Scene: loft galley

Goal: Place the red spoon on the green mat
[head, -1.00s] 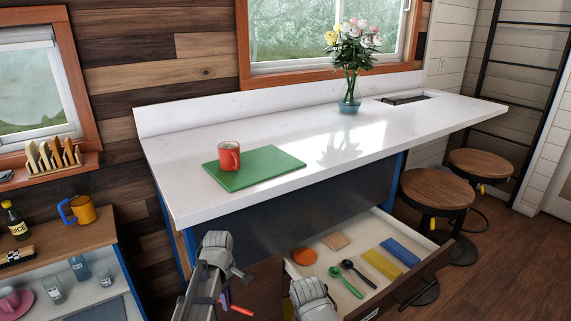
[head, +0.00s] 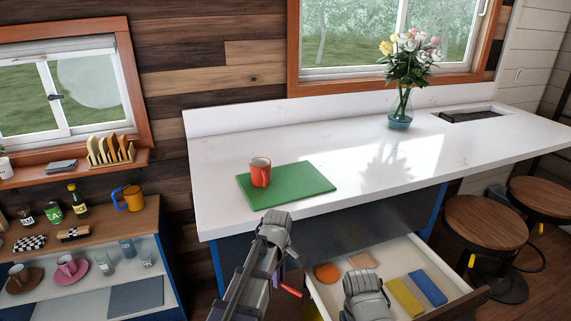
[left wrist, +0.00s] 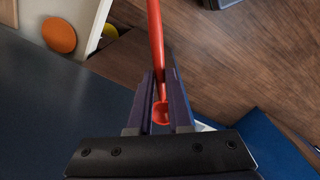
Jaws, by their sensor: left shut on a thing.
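The red spoon (left wrist: 157,45) is between the fingers of my left gripper (left wrist: 160,95) in the left wrist view. Its handle extends out past the fingertips, and its bowl end shows near the palm. In the head view, my left gripper (head: 283,280) is low in front of the counter, and the red spoon (head: 291,292) sticks out to its right. The green mat (head: 310,188) lies flat on the white counter, above and beyond my left gripper. My right arm's wrist shows at the bottom over the drawer; its fingers are hidden.
A red mug (head: 260,173) stands on the mat's left part. A flower vase (head: 400,112) stands farther right. The open drawer (head: 460,296) holds an orange disc (head: 327,273), a yellow block (head: 404,297) and a blue block (head: 427,288). Stools stand at right.

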